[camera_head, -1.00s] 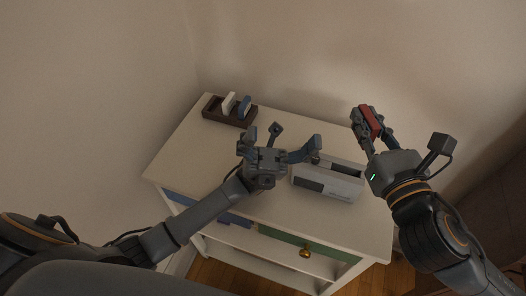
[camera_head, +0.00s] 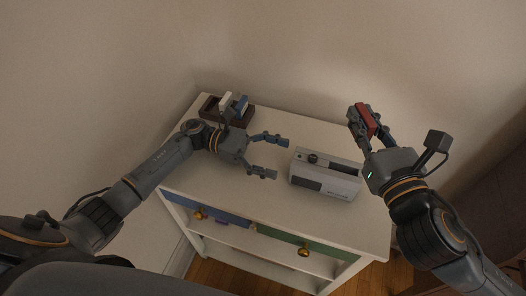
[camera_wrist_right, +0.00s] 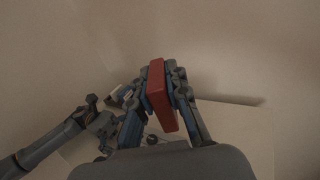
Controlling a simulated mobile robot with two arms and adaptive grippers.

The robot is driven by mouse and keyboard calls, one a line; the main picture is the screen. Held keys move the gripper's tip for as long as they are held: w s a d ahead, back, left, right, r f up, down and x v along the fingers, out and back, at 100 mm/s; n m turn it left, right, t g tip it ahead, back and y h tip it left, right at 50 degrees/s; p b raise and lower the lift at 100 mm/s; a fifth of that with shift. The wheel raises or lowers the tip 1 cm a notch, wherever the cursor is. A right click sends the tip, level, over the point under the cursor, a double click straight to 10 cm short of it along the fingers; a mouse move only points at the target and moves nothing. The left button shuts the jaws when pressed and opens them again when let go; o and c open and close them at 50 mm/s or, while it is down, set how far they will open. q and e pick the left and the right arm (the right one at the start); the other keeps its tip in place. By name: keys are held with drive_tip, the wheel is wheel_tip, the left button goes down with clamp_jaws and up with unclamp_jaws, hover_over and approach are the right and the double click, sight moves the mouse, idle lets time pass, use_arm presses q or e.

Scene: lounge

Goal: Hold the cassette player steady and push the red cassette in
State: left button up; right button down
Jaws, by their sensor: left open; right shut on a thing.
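The cassette player (camera_head: 326,174), a pale grey box with dark panels and a dark knob on top, stands on the white cabinet top. My left gripper (camera_head: 276,156) is open and empty, just left of the player, its fingers pointing toward it and apart from it. My right gripper (camera_head: 364,122) is shut on the red cassette (camera_head: 367,119) and holds it raised above and right of the player. In the right wrist view the red cassette (camera_wrist_right: 161,95) is upright between the fingers. The player is mostly hidden there.
A dark brown rack (camera_head: 212,107) holding a white cassette (camera_head: 226,101) and a blue cassette (camera_head: 240,106) stands at the back left, behind my left gripper. The white cabinet (camera_head: 215,178) has a blue and a green drawer. Walls stand close behind.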

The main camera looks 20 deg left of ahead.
sight(309, 166)
use_arm(q)
drive_tip(key=d, duration=0.8)
drive_tip(key=shift+d, duration=0.15)
